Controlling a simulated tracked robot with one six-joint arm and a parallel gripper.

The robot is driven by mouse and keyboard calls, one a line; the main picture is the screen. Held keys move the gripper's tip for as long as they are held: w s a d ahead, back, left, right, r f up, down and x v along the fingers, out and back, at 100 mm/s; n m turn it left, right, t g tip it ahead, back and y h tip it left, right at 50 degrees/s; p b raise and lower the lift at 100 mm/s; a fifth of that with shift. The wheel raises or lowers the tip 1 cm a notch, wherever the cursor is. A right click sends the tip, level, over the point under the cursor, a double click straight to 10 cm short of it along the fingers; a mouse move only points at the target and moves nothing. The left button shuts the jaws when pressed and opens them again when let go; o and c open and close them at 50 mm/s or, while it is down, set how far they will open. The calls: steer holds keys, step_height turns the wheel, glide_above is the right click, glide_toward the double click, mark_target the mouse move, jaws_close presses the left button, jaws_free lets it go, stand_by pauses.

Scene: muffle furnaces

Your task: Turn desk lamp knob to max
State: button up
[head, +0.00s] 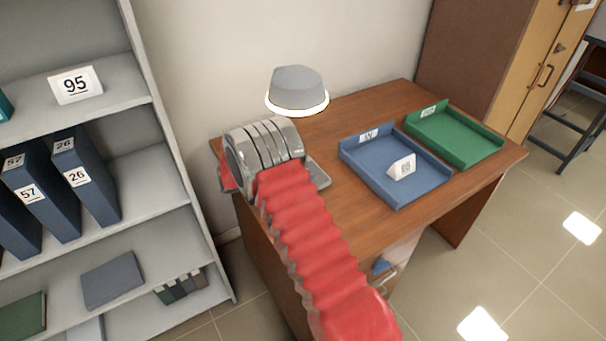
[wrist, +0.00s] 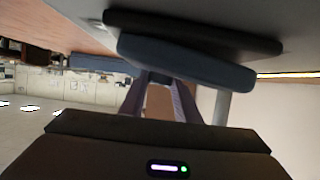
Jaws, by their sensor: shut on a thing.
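The desk lamp (head: 297,88) has a grey shade with a lit lower rim and stands at the far left of the desk. Its grey base (head: 318,174) shows only in part, beside my grey wrist. My arm hides the knob and my gripper in the head view. In the wrist view, which looks upside down, the blue-grey knob (wrist: 185,62) sits against a dark disc. The two fingers of my gripper (wrist: 158,80) converge on the knob and are shut on it. Their contact is partly hidden. The knob's setting cannot be read.
A blue tray (head: 371,182) with a small white card and a green tray (head: 465,146) stand on the brown desk (head: 350,221). A grey shelf (head: 133,173) with binders is at the left. A cabinet (head: 541,65) is at the back right. The desk's front middle is clear.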

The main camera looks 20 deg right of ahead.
steer(key=shift+w+a+m+g, duration=0.1)
steer(key=shift+w+m+g, duration=0.1)
steer(key=shift+m+g, duration=0.55)
steer(key=shift+w+a+m+g, duration=0.1)
steer(key=shift+w+m+g, duration=0.05)
steer(key=shift+m+g, duration=0.55)
steer(key=shift+d+r+m+g, duration=0.1)
steer(key=shift+m+g, duration=0.15)
steer(key=shift+g, duration=0.1)
steer(key=o, duration=1)
steer(key=shift+o, duration=0.2)
steer(key=shift+v, duration=3.75)
